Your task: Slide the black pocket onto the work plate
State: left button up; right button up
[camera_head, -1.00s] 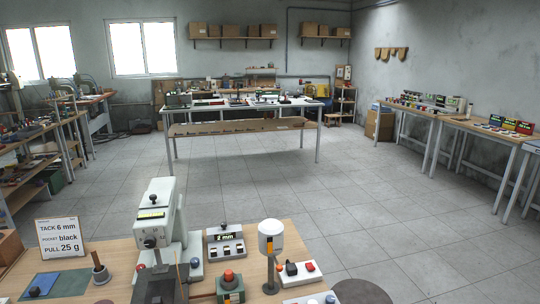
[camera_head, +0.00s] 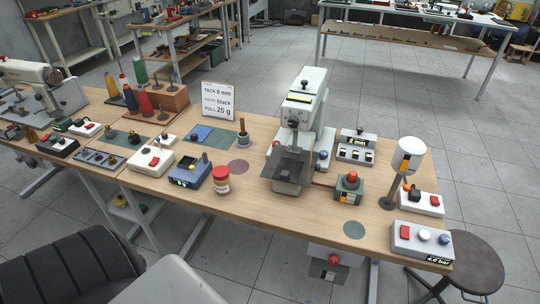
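The tacking machine (camera_head: 305,112) stands upright on the wooden bench in the head view. A dark flat plate (camera_head: 290,164) lies at its front under the head, apparently the work plate. I cannot make out a separate black pocket; whether any dark piece lies on that plate is unclear. A blue flat piece (camera_head: 202,133) lies on a green mat (camera_head: 218,142) left of the machine. The card (camera_head: 218,101) behind it reads tack 6 mm, pocket black, pull 25 g. Neither of my grippers is in view.
A red-lidded jar (camera_head: 221,181) and blue box (camera_head: 191,171) stand left of the machine. A green box with a red button (camera_head: 348,188), display unit (camera_head: 356,146), white lamp post (camera_head: 407,156) and pressure box (camera_head: 420,242) stand right. The front bench strip is mostly clear.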

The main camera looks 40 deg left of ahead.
aim_at(288, 167)
jog(key=j+z, duration=0.45)
jog(key=k+j+z, duration=0.15)
jog(key=j+z, duration=0.25)
jog(key=k+j, duration=0.15)
jog(key=j, duration=0.25)
jog(key=k+j+z, duration=0.1)
jog(key=j, duration=0.3)
jog(key=k+j, duration=0.15)
jog(key=j, duration=0.25)
jog(key=k+j+z, duration=0.1)
jog(key=j, duration=0.3)
